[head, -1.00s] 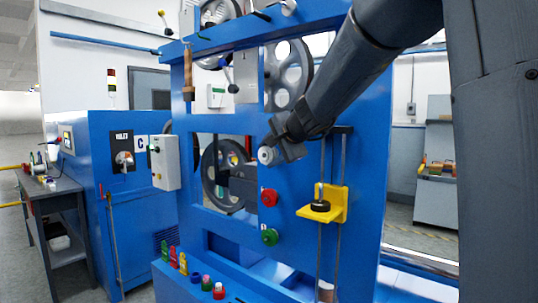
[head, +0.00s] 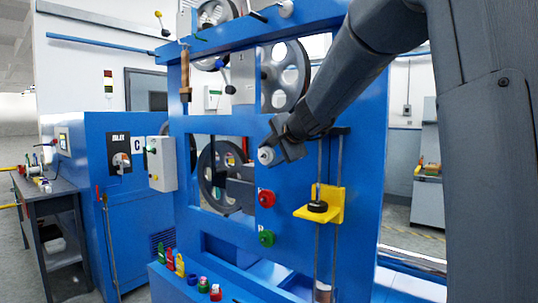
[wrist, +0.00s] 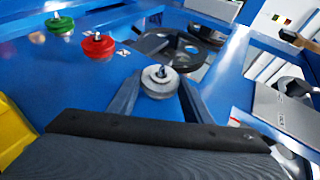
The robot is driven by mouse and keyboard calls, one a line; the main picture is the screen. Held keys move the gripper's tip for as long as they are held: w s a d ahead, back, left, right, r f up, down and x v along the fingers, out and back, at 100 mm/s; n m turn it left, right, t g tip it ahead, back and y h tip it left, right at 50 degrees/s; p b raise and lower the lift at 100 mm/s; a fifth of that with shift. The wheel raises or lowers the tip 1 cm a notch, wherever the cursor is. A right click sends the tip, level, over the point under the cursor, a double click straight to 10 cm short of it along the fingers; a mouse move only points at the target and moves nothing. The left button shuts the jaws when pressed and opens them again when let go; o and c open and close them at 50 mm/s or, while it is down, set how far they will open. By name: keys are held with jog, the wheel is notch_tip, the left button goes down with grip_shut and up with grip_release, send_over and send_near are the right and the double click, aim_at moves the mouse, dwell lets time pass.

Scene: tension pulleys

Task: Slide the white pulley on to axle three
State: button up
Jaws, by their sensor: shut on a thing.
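The white pulley (head: 265,155) is at the front of the blue panel, above the red pulley (head: 266,198) and the green pulley (head: 266,238). My gripper (head: 274,153) is shut on it; in the wrist view the white pulley (wrist: 160,82) sits between the two fingertips. A small metal tip shows at its centre, like the axle tips in the red pulley (wrist: 98,45) and green pulley (wrist: 60,24). Axle three itself is hidden behind the white pulley. I cannot tell how far the pulley is on it. The labels are too small to read.
A yellow bracket (head: 329,205) with a black knob stands out from the panel at lower right of the gripper. Panel openings show large grey wheels (head: 287,75) behind. A grey control box (head: 161,163) is at left. Small coloured parts (head: 180,264) stand on the lower ledge.

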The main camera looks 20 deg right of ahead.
jog(key=shift+d+r, duration=0.1)
jog(key=shift+d, duration=0.05)
jog(key=o, duration=1)
jog(key=shift+w+d, duration=0.1)
jog(key=shift+w, duration=0.05)
jog(key=o, duration=0.4)
jog(key=s+d+r, duration=0.4)
jog(key=s, duration=0.2)
jog(key=shift+s+d+r+p, duration=0.15)
jog(key=shift+s+r+p, duration=0.05)
jog(key=shift+p, duration=0.2)
